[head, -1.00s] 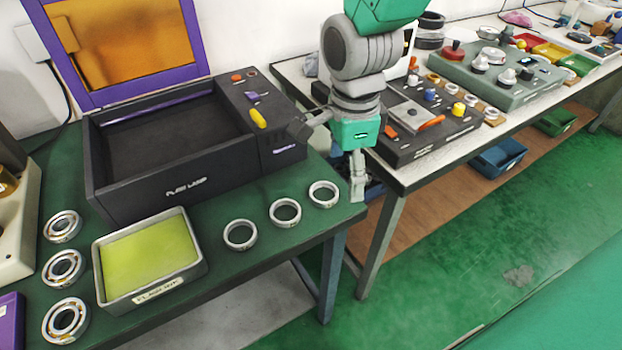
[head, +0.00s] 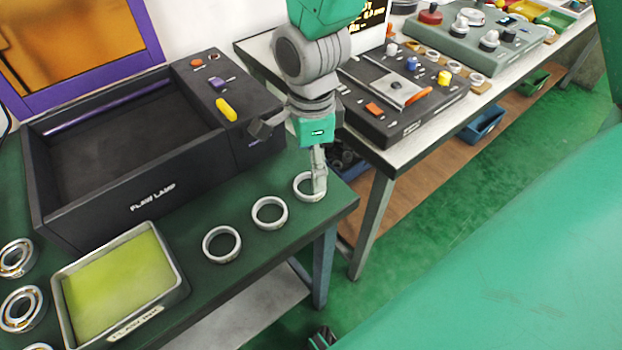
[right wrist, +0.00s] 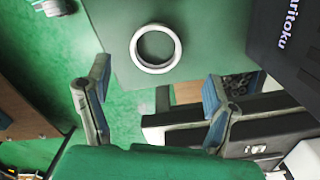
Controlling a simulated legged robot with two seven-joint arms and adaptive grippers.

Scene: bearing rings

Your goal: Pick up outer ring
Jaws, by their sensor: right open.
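Three plain grey-white outer rings lie in a row on the green table in the head view: a left one (head: 223,260), a middle one (head: 269,226) and a right one (head: 297,187). My right gripper (head: 319,188) points down at the right ring and covers part of it. In the right wrist view a ring (right wrist: 156,69) lies flat just beyond my right gripper (right wrist: 147,90). The fingers are spread wide with nothing between them. The ring looks apart from both fingers. My left gripper does not show.
A black flaw lamp box (head: 155,190) stands behind the rings. A tray with yellow-green ink (head: 183,291) and several assembled bearings (head: 22,325) are at the left. The table's right edge is close to the right ring. A second table (head: 382,158) with equipment stands beyond a gap.

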